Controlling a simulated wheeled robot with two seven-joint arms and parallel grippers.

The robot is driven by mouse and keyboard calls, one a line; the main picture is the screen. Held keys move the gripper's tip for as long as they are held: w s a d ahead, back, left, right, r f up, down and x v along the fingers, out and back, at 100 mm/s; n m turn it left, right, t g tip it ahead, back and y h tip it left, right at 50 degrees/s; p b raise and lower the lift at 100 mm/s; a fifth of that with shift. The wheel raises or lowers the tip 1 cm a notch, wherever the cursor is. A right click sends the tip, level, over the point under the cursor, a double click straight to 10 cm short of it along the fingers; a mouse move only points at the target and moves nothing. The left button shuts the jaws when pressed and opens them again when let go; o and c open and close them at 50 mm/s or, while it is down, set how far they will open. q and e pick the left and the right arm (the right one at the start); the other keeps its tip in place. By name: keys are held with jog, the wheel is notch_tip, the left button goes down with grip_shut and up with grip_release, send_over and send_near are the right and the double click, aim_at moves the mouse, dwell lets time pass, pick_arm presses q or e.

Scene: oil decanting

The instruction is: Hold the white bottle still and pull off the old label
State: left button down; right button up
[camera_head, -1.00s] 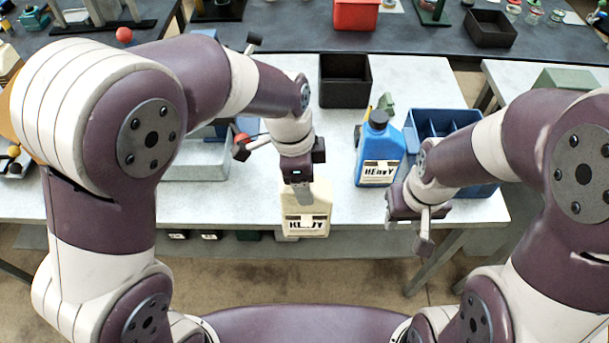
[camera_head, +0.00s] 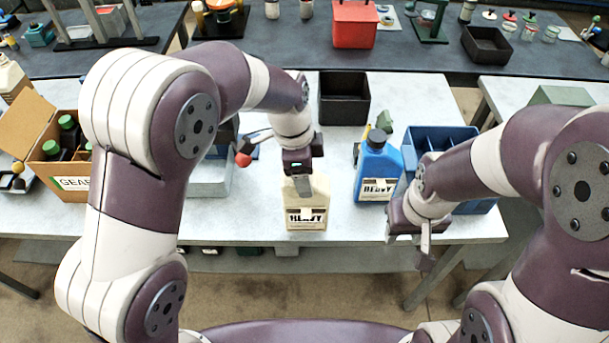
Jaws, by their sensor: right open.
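The white bottle (camera_head: 306,218), cream in colour with a "HEAVY" label (camera_head: 306,219) on its front, is upright near the table's front edge. My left gripper (camera_head: 303,188) is at its top and looks shut on it; one finger shows in front, and the neck and the other finger are hidden. I cannot tell if the bottle's base touches the table. My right gripper (camera_head: 425,255) is open and empty, to the right of the bottle and apart from it, by the table's front edge.
A blue bottle (camera_head: 377,168) with a similar label stands right of the white one, beside a blue divided crate (camera_head: 440,130). A black bin (camera_head: 344,98) is behind. A cardboard box (camera_head: 38,125) with green-capped bottles is at left. Bare tabletop (camera_head: 260,215) lies around the white bottle.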

pick_arm(q)
jog(key=w+p, duration=0.5)
jog(key=w, duration=0.7)
dwell(1.0)
jog(key=shift+f, duration=0.1)
notch_tip(320, 180, down, 3)
jog(key=shift+s+f+b, duration=0.1)
jog(key=shift+b, duration=0.85)
dwell(0.3)
jog(key=shift+c, duration=0.7)
grip_release()
